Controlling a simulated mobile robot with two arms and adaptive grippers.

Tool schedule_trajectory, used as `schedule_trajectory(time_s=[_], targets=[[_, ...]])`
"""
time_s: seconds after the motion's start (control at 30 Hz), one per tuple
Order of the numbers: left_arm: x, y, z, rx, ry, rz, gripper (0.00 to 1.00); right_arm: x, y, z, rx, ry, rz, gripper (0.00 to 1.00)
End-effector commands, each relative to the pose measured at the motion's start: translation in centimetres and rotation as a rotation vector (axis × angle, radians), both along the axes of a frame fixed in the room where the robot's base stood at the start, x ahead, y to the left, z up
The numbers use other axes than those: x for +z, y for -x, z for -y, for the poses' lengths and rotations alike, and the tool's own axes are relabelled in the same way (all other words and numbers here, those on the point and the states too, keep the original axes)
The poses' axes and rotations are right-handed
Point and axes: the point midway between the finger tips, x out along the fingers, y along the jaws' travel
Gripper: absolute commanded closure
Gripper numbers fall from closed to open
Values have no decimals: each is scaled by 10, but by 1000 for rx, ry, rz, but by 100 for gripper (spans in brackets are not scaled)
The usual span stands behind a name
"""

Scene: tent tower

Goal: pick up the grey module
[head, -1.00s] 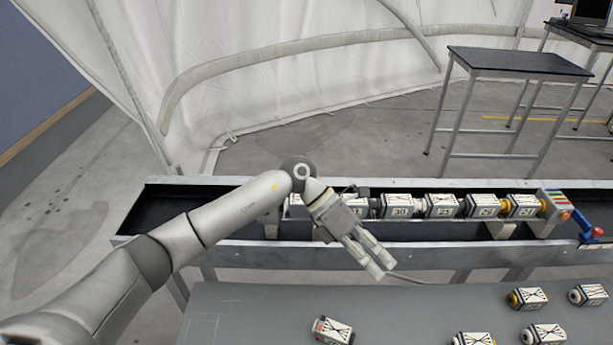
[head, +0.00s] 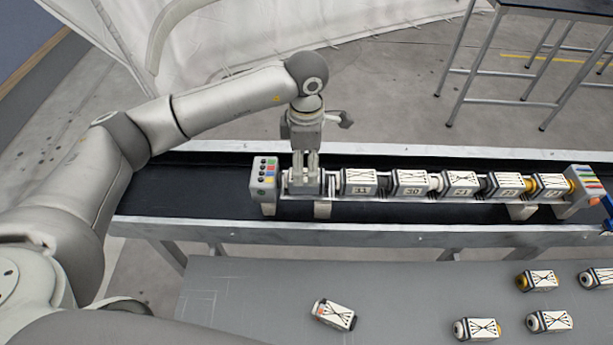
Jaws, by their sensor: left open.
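My left gripper (head: 305,182) points straight down at the left end of the module row, open, with its fingers at the leftmost module (head: 290,184), which they partly hide. I cannot tell whether they touch it. This module shows whitish-grey parts around the fingers. Beside it, white modules with black line patterns, such as one marked 11 (head: 359,181), sit in a row. Which one is the grey module is not clear from colour alone. My right gripper is not in view.
The row sits between a left end block with coloured buttons (head: 263,178) and a right end block (head: 583,188) on a long black-bedded conveyor (head: 190,190). A grey table (head: 245,290) in front holds several loose modules, one at left (head: 334,314). Its left part is clear.

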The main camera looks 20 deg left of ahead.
Motion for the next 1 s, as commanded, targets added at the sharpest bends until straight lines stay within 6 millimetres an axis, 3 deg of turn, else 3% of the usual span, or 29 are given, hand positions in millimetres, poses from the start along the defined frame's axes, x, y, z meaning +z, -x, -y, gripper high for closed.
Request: schedule_trajectory(time_s=[0.27, 0.4, 0.67, 1.0], targets=[[-32, 2, 0, 2, 0, -7, 34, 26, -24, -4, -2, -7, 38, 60], [-48, 1, 1, 1, 1, -4, 34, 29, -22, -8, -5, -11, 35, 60], [-51, 0, 1, 0, 2, -1, 34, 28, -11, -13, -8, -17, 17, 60], [-51, 0, 1, 0, 2, -2, 78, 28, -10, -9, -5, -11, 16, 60]])
